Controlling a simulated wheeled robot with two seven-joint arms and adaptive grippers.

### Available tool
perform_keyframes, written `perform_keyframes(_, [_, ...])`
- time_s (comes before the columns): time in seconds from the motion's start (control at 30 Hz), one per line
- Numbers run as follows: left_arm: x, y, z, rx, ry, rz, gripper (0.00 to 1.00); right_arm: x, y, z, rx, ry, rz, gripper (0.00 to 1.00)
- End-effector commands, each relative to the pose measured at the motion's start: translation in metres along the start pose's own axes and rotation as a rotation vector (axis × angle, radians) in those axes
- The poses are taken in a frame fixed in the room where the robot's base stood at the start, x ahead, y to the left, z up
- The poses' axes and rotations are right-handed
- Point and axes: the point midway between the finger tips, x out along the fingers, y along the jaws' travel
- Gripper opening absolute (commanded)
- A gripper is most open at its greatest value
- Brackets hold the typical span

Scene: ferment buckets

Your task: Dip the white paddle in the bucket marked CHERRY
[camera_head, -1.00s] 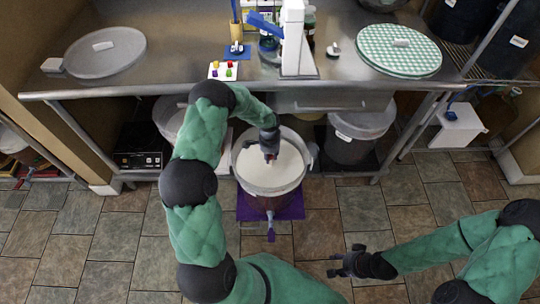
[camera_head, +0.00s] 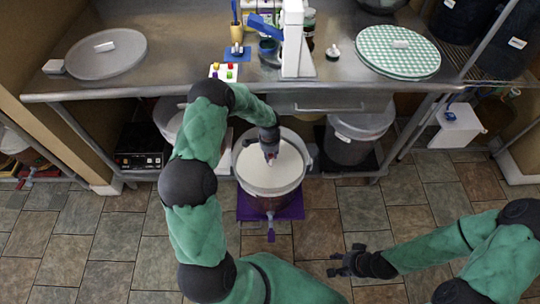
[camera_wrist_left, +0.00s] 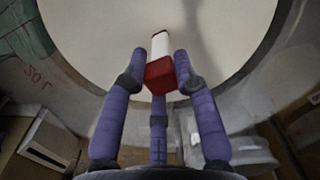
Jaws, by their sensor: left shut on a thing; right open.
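An open bucket (camera_head: 268,200) with pale contents stands on a purple mat (camera_head: 290,211), a tap at its front. I cannot read a CHERRY mark on it; the left wrist view shows only red writing like "20 L" on its wall (camera_wrist_left: 35,77). My left gripper (camera_head: 269,150) is over the bucket's mouth, fingers pointing down. In the left wrist view (camera_wrist_left: 160,85) it is shut on the red end of the white paddle (camera_wrist_left: 160,45). The paddle points at the pale surface; I cannot tell whether its tip touches. My right gripper (camera_head: 345,262) is open and empty above the floor.
The steel table (camera_head: 190,62) edge runs just behind the bucket. Other buckets stand under it, left (camera_head: 170,118) and right (camera_head: 358,132). A grey lid (camera_head: 105,62) and a green checked lid (camera_head: 390,58) lie on top. The tiled floor in front is clear.

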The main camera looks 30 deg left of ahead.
Motion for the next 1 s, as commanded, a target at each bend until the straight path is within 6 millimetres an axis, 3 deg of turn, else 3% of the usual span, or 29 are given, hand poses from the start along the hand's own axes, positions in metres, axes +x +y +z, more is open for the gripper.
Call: perform_keyframes(1.0, [-0.072, -0.002, -0.002, 0.000, 0.000, 0.000, 0.05, -0.046, -0.017, 0.002, 0.000, 0.000, 0.000, 0.46])
